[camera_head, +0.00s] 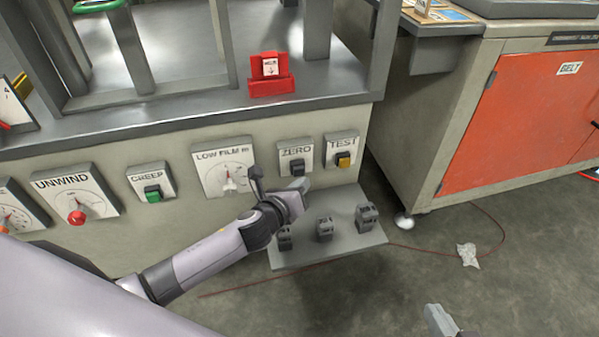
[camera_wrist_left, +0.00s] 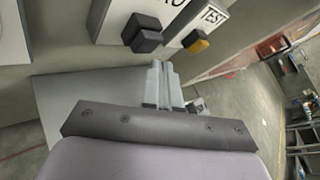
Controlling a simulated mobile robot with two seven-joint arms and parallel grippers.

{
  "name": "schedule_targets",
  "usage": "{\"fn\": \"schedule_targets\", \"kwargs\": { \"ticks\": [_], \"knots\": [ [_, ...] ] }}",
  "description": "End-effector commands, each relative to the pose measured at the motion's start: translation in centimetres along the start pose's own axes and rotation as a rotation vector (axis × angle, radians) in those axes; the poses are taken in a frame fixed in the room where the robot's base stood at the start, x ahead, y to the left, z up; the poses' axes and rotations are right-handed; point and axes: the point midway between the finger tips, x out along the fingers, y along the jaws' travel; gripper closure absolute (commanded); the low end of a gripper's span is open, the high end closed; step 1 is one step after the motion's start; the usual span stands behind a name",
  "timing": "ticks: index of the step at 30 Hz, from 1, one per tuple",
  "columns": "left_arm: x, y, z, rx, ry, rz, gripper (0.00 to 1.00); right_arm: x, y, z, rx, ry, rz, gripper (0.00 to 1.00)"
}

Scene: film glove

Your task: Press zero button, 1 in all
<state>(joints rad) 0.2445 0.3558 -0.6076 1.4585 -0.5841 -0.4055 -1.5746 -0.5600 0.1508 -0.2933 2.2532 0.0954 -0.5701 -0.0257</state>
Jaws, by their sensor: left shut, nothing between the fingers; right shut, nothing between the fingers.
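The ZERO panel (camera_head: 296,155) is on the machine's front face, with a dark square button (camera_head: 297,168) below its label. In the left wrist view the dark button (camera_wrist_left: 142,32) sticks out from its panel, just above and left of my fingertips. My left gripper (camera_head: 302,187) is shut and empty, slightly below the ZERO button in the head view. It also shows in the left wrist view (camera_wrist_left: 160,70), apart from the button as far as I can tell. My right gripper (camera_head: 438,318) is shut and empty at the bottom edge, over the floor.
The TEST panel with a yellow button (camera_head: 343,160) is right beside ZERO. LOW FILM dial (camera_head: 224,168) and CREEP green button (camera_head: 153,192) lie left. A grey shelf (camera_head: 340,243) with small dark blocks juts out below. An orange-doored cabinet (camera_head: 520,120) stands right.

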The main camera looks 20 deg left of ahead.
Motion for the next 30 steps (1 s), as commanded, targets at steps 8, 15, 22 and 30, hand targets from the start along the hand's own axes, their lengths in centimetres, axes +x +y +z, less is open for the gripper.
{"fn": "schedule_targets", "kwargs": {
  "ticks": [8, 15, 22, 30],
  "knots": [
    [0.0, -0.01, 0.0, 0.0, 0.0, 0.0, 1.0, 0.0, 0.03, 0.04, 0.0, -0.001, 0.001, 1.0],
    [0.0, -0.01, 0.01, 0.0, 0.0, 0.0, 1.0, 0.0, 0.04, 0.04, 0.0, -0.001, 0.001, 1.0],
    [0.17, 0.1, 0.18, 0.0, -0.001, 0.0, 1.0, -0.04, 0.02, -0.04, 0.0, -0.001, 0.001, 1.0],
    [0.61, 0.44, 0.44, 0.001, 0.0, 0.0, 1.0, -0.11, 0.0, -0.18, 0.0, -0.001, 0.001, 1.0]
  ]
}}
